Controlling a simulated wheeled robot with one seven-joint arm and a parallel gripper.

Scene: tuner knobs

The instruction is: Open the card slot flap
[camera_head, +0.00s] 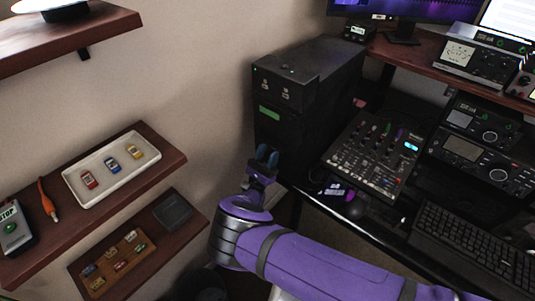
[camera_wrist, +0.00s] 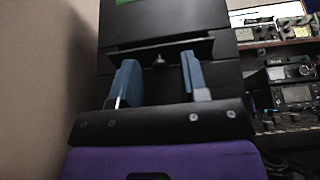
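A black tower unit (camera_head: 305,95) stands against the wall, with a green label on its front. In the wrist view, a dark flap-like strip (camera_wrist: 185,46) runs across the front of the unit (camera_wrist: 150,20), with a small dark knob (camera_wrist: 159,62) at its middle. My gripper (camera_head: 265,157) is at the lower front of the unit. In the wrist view, the blue fingers of my gripper (camera_wrist: 159,76) are apart and empty, one on each side of the knob. I cannot tell if they touch the strip. In the head view my gripper hides this part of the front.
A mixer panel (camera_head: 375,150) and a desk with radios (camera_head: 485,140) are right of the unit. Wooden shelves on the left carry a white tray (camera_head: 72,180) of small coloured items and an orange tool (camera_head: 47,200). A keyboard (camera_head: 480,250) lies at the lower right.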

